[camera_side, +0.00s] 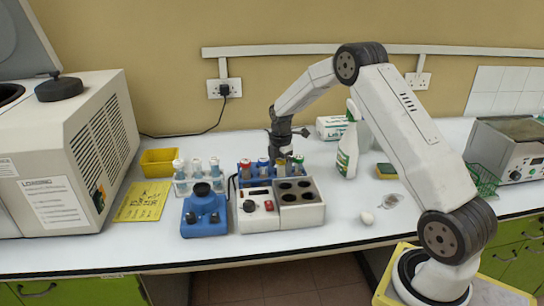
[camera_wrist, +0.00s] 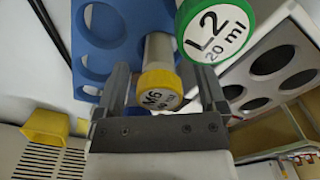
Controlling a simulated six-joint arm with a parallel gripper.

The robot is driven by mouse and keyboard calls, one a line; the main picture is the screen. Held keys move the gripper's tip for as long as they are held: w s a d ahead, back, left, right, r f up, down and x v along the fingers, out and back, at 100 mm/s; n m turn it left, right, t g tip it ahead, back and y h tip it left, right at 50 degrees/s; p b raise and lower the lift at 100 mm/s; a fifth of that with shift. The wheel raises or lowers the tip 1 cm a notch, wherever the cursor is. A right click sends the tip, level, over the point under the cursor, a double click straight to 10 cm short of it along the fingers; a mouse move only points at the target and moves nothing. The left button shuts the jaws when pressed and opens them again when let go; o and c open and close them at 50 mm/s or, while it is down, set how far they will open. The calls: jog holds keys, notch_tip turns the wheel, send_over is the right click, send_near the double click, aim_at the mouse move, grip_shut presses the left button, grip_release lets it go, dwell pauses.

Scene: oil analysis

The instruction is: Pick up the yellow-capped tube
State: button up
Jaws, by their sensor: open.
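The yellow-capped tube (camera_wrist: 159,85), marked M6, stands in the blue rack (camera_wrist: 108,22), seen from above in the wrist view. My gripper (camera_wrist: 163,75) is open, with one finger on each side of the yellow cap and visible gaps between. A green-capped tube (camera_wrist: 216,30), marked L2 20 ml, stands close by, near the right finger. In the side view my gripper (camera_side: 283,150) points down over the blue rack (camera_side: 245,181). Red, blue and green caps show there, and the yellow cap is partly hidden by the gripper.
A grey block with dark wells (camera_side: 312,213) stands in front of the rack. A spray bottle (camera_side: 348,150) stands to the right. The bench's front right is mostly clear.

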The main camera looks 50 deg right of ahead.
grip_shut()
jog(key=shift+r, duration=0.1)
jog(key=shift+r, duration=4.95)
